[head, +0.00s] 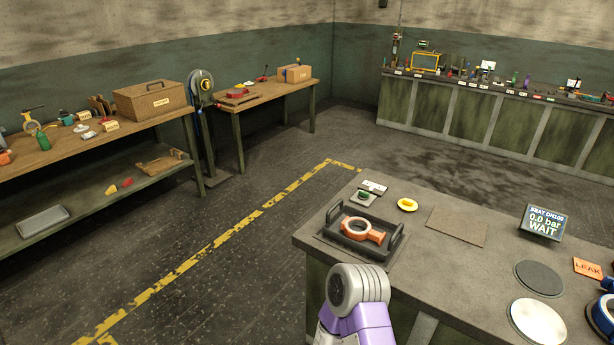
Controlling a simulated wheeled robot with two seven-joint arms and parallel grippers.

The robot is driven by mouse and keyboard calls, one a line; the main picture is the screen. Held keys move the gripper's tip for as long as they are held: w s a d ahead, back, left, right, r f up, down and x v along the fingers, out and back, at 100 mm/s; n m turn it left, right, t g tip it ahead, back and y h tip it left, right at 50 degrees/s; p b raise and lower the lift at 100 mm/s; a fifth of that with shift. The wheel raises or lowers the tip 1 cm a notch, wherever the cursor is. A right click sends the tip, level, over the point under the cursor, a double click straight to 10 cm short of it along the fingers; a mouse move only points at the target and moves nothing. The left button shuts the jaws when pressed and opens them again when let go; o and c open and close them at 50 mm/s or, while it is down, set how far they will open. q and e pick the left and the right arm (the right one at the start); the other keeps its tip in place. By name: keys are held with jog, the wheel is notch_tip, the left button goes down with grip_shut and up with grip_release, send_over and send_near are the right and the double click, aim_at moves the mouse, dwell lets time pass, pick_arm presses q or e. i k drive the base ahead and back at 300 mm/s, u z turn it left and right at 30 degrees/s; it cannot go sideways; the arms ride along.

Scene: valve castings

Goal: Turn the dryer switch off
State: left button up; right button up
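I cannot pick out a switch that is clearly marked as the dryer's. A small green button on a pale plate (363,199) sits at the back left of the near bench, but I cannot tell what it works. A grey round-headed machine on a stand (201,90) stands between the two wooden benches; whether it is the dryer is unclear. A grey and purple link of one of my arms shows at the bottom, in front of the near bench. Neither of my grippers is in view.
A long cabinet (470,118) lines the back wall. The floor around the yellow line is clear.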

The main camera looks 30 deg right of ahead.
aim_at(363, 196)
jog(key=z, duration=0.35)
jog(key=i, duration=1.5)
jog(key=z, duration=0.9)
